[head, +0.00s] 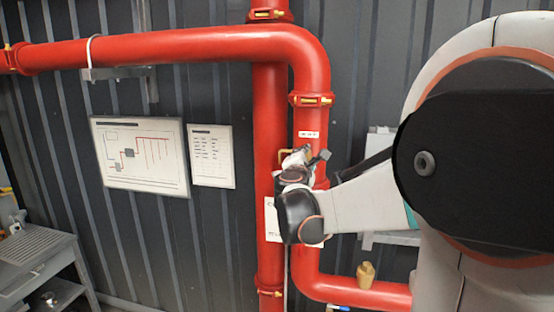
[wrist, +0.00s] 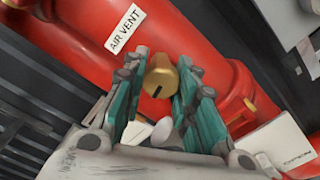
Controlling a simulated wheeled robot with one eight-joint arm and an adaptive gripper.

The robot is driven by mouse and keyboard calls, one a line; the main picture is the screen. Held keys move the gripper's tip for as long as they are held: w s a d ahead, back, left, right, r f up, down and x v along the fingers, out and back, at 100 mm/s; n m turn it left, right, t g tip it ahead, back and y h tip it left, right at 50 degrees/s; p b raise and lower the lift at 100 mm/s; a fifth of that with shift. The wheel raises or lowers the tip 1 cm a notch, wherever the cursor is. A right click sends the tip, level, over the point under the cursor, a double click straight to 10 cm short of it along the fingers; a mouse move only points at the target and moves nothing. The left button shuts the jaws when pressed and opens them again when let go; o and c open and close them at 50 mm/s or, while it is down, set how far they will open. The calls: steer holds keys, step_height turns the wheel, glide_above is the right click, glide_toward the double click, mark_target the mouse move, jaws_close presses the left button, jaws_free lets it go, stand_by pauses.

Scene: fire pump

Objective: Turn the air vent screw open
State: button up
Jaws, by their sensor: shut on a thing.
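The air vent screw (wrist: 161,76) is a round brass knob with a dark slot, on the red pipe beside a white "AIR VENT" label (wrist: 125,28). My gripper (wrist: 163,88) has teal-padded fingers on both sides of the screw and is shut on it. In the head view my gripper (head: 304,161) is at the vertical red pipe, just below a small white label (head: 309,134). The screw itself is hard to make out there behind the gripper. The wrist view does not show clearly how far the screw is turned.
Red pipes (head: 270,200) run up the dark corrugated wall. A white card (wrist: 276,143) hangs at the lower right of the wrist view. A framed diagram (head: 140,155) and a paper sheet (head: 211,156) are on the wall. A grey bench (head: 35,255) stands at the left.

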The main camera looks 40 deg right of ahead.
steer(key=shift+o, duration=0.2)
steer(key=shift+s+f+n, duration=0.1)
steer(key=shift+n, duration=1.5)
steer(key=o, duration=1)
steer(key=shift+o, duration=0.2)
